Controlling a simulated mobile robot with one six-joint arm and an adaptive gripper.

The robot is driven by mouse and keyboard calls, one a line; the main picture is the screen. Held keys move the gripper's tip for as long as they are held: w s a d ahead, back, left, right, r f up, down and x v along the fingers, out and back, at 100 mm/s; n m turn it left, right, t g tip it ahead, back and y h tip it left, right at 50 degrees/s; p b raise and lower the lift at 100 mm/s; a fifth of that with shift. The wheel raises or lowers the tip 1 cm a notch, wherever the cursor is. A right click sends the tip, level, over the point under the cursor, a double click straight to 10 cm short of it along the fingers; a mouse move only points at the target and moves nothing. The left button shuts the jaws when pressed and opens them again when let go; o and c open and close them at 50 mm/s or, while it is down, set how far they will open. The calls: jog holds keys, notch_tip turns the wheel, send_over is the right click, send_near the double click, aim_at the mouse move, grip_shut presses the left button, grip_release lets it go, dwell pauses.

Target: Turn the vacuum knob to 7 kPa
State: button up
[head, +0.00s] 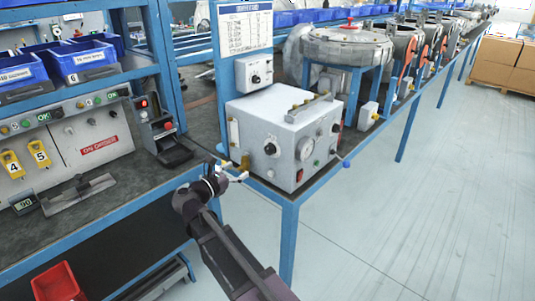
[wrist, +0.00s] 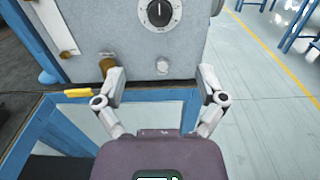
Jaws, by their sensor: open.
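The white-grey box (head: 284,112) stands on the blue-framed bench. Its front carries a black round knob (head: 271,149) on a dial and, right of it, a round gauge (head: 306,148). The knob also shows at the top of the wrist view (wrist: 158,12), with its white pointer line roughly upright; the dial's numbers and the gauge reading are too small to read. My gripper (head: 233,170) is open and empty in front of the box, lower than the knob and apart from it. In the wrist view its fingers (wrist: 160,73) are spread wide below the knob.
A blue-tipped lever (head: 346,164) sticks out at the box's right. A second knob box (head: 254,73) hangs on the post behind. Floor at the front right is clear.

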aim_at(268, 151)
jog(key=shift+w+d, duration=0.1)
jog(key=x, duration=1.3)
jog(key=shift+w+d, duration=0.2)
jog(key=shift+w, duration=0.05)
jog(key=c, duration=1.2)
jog(key=shift+o, duration=0.2)
jog(key=shift+d, duration=0.15)
